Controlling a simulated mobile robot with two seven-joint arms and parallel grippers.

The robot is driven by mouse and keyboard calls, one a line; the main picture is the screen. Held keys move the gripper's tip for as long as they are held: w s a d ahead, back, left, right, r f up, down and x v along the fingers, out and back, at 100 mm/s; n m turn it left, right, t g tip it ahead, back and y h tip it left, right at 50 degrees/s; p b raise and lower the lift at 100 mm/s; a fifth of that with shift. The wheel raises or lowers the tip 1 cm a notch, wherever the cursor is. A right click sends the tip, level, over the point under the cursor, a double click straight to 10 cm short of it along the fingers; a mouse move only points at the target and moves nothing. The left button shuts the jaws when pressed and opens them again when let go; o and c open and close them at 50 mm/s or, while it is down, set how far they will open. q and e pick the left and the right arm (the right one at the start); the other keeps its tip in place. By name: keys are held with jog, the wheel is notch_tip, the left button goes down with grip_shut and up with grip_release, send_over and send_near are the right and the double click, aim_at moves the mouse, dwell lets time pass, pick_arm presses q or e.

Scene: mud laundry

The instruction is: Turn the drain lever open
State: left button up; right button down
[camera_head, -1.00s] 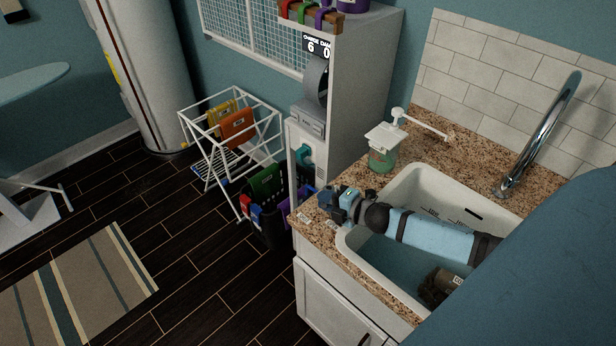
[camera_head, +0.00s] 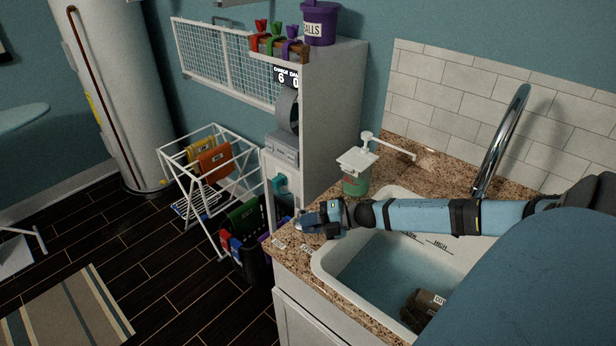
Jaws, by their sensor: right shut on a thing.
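My right gripper (camera_head: 309,222) is low over the granite counter, at the near-left corner of the sink (camera_head: 322,268). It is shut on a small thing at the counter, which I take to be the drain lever. The gripper's fingers hide the lever, so its angle cannot be told. Two small pale labels (camera_head: 280,244) lie on the counter just in front of the gripper. The sink holds bluish water, with level marks on its inner wall and a brown labelled object (camera_head: 428,300) in it. My left gripper is not in view.
A soap dispenser (camera_head: 357,172) with a long white spout stands behind the gripper. A chrome faucet (camera_head: 503,140) rises at the back. A white cabinet (camera_head: 335,115) stands left of the counter, with a drying rack (camera_head: 208,170) beyond. My blue arm crosses above the sink.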

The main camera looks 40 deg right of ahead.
dwell(0.3)
jog(key=c, duration=1.1)
grip_release()
jog(key=shift+c, duration=0.2)
jog(key=v, duration=1.4)
jog(key=shift+w+f, duration=0.1)
jog(key=shift+w, duration=0.05)
